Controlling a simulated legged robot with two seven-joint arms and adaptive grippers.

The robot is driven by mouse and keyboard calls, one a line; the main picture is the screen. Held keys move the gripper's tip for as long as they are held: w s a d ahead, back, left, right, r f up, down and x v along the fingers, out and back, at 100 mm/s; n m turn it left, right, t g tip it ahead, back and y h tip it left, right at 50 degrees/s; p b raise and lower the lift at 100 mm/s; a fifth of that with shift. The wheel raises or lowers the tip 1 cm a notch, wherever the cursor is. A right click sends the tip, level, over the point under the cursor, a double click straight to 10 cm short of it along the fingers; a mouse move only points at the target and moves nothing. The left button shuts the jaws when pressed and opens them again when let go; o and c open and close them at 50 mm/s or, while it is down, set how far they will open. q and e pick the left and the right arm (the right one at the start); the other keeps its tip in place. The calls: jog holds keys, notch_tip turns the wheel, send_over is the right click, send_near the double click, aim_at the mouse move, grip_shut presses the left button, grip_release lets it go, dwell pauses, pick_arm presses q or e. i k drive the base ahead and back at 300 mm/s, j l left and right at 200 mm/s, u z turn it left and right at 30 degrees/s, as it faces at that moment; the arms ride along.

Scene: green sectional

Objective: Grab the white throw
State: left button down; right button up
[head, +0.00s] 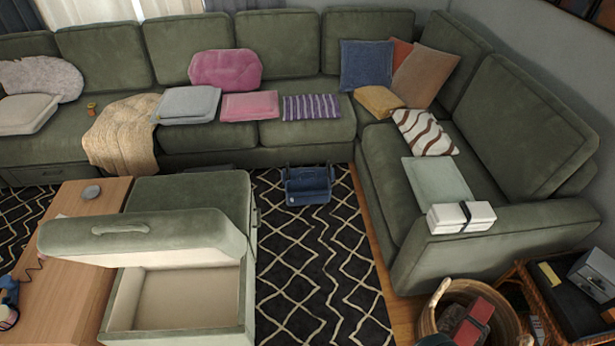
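A white folded bundle with a dark strap (460,217) lies across the near arm of the green sectional at the right; it may be the white throw. A cream, textured throw (122,135) is draped over the seat edge at the left. I cannot tell for sure which of the two the task names. Neither of my grippers shows in the head view.
A green ottoman with its lid raised (145,236) and a wooden table (75,250) stand in front. A woven basket (428,318) and side table (565,310) stand at lower right.

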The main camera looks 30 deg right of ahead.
aim_at(461, 217)
jog(key=j+z, duration=0.1)
jog(key=z, duration=2.15)
jog(key=i+u, duration=0.3)
jog(key=i+j+u, duration=0.2)
jog(key=i+u, duration=0.2)
jog(key=i, duration=0.2)
jog(key=i+u, duration=0.45)
jog(key=i+l+u, duration=0.15)
jog(key=i+u, duration=0.25)
jog(key=i, duration=0.3)
jog(key=i+z, duration=0.4)
jog(key=i+j+z, duration=0.2)
jog(key=z, duration=0.2)
jog(key=i+j+z, duration=0.25)
jog(key=z, duration=0.15)
jog(key=i, duration=0.05)
